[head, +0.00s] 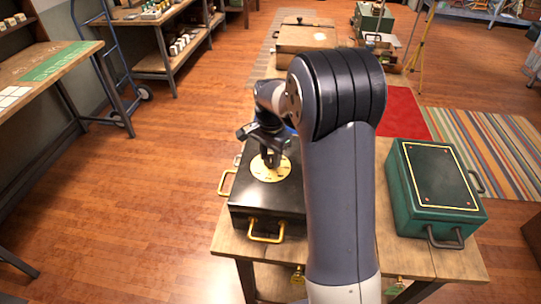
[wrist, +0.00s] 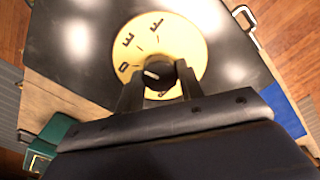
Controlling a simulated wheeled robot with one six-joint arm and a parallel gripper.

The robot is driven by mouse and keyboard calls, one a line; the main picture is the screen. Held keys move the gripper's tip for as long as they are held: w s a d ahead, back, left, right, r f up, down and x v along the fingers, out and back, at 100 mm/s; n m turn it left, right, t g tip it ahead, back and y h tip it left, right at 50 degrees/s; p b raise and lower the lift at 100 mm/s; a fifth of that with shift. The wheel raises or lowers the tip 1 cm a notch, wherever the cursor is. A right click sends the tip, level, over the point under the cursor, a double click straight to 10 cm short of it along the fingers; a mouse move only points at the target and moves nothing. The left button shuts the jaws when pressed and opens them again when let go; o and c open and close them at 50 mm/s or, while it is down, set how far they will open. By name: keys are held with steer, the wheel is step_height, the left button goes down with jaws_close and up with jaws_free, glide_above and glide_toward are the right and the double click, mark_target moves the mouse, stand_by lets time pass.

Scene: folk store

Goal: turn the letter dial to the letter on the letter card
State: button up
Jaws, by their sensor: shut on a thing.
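The letter dial is a round yellow plate (head: 271,168) on top of a black case (head: 240,190). In the wrist view the dial plate (wrist: 185,42) shows the letters D, E and F around a dark knob (wrist: 161,72). A white mark on the knob points left, roughly toward D. My gripper (head: 270,157) reaches down onto the dial from above. In the wrist view my gripper (wrist: 160,88) has one finger on each side of the knob and is shut on it. The near part of the dial is hidden by my gripper. I cannot make out a letter card.
The black case has brass handles (head: 266,238) and stands on a wooden table (head: 400,255). A green case (head: 436,185) stands to the right, past my arm. A wooden box (head: 306,38) is farther back. The floor to the left is clear.

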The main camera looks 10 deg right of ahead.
mark_target(271, 158)
steer(key=shift+m, duration=1.1)
steer(key=o, duration=1)
steer(key=shift+r, duration=0.1)
step_height(271, 158, up, 11)
steer(key=shift+f+b, duration=0.15)
steer(key=shift+b, duration=0.2)
step_height(271, 158, down, 11)
steer(key=shift+r+p, duration=0.1)
steer(key=shift+p, duration=0.25)
